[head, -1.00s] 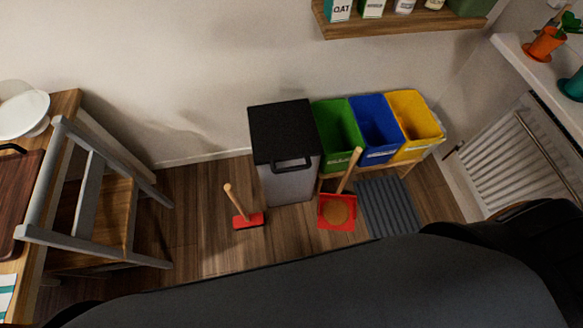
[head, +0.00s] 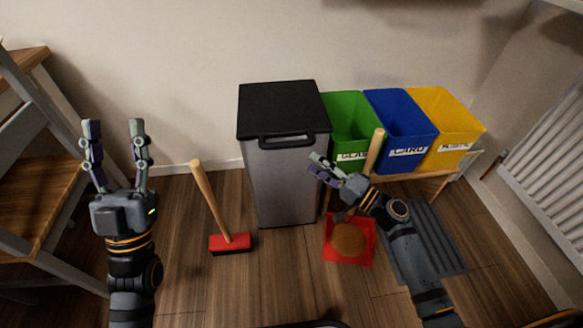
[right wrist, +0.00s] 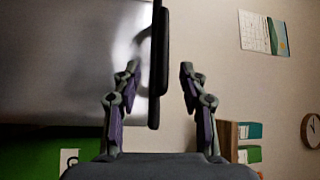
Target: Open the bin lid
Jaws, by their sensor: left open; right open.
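The bin (head: 285,175) is a tall silver-grey box with a flat black lid (head: 278,105), which looks closed. A black handle (head: 290,141) sticks out at the lid's front edge. My right gripper (head: 316,164) is open just below and right of the handle in the head view. In the right wrist view the black handle edge (right wrist: 154,85) shows between the two open fingers (right wrist: 160,72), with the bin's shiny wall (right wrist: 70,60) to the left. I cannot tell whether they touch. My left gripper (head: 114,128) is open and empty, off to the left.
Green (head: 350,125), blue (head: 400,125) and yellow (head: 445,125) open bins stand on a wooden rack to the right. A red brush (head: 229,243) and red dustpan (head: 361,222) stand in front.

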